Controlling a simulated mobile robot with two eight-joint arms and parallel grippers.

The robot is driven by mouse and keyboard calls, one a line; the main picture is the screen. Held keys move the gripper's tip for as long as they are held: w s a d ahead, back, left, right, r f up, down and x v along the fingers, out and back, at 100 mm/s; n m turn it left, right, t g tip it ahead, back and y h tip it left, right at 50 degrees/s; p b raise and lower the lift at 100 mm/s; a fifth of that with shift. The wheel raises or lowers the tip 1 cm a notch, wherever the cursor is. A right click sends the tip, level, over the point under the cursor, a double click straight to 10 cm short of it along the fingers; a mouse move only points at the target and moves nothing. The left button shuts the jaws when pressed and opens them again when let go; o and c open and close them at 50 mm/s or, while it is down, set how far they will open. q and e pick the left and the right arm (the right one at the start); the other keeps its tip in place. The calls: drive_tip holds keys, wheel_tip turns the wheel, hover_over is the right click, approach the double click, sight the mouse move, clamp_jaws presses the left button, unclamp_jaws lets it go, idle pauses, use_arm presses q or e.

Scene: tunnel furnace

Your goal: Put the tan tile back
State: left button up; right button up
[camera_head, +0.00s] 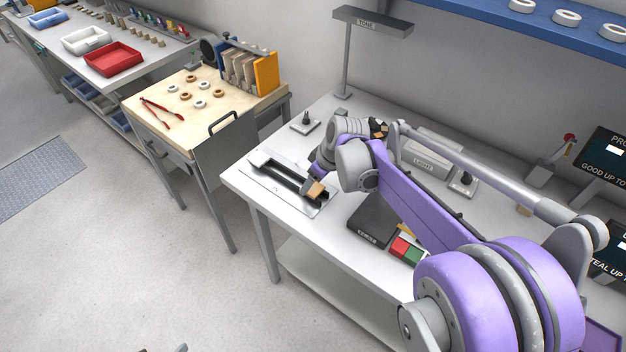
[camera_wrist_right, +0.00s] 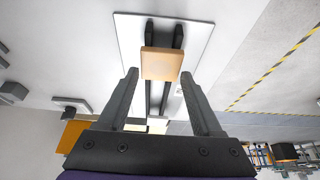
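The tan tile (camera_head: 315,189) is at the near right end of a black two-rail track on a pale plate (camera_head: 262,178) on the white bench. In the right wrist view the tile (camera_wrist_right: 162,64) lies across the two dark rails. My right gripper (camera_wrist_right: 159,73) is open, with its fingertips apart at the near edge of the tile and a visible gap at its left. In the head view the wrist hides much of this gripper. A small dark sliver at the bottom edge of the head view may be my left gripper's tips; its state cannot be told.
A dark box (camera_head: 372,222) and a red and green block (camera_head: 404,249) stand near the bench's front edge. A wooden-topped table (camera_head: 215,120) with rings and red tongs is to the left.

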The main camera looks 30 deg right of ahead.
drive_tip(key=o, duration=0.3)
drive_tip(key=shift+r, duration=0.1)
drive_tip(key=shift+r, duration=0.35)
drive_tip(key=p+v, duration=0.2)
drive_tip(key=v, duration=1)
drive_tip(key=s+a+f+m+h, duration=0.1)
drive_tip(key=s+a+f+m, duration=0.1)
drive_tip(key=s+a+f, duration=0.4)
drive_tip(key=s+a+f+m+t, duration=0.1)
drive_tip(key=s+a+f+m, duration=0.1)
drive_tip(key=s+a+f, duration=0.4)
drive_tip(key=s+f, duration=0.1)
drive_tip(key=s, duration=0.4)
drive_tip(key=shift+h, duration=0.4)
drive_tip(key=shift+s+a+f, duration=0.1)
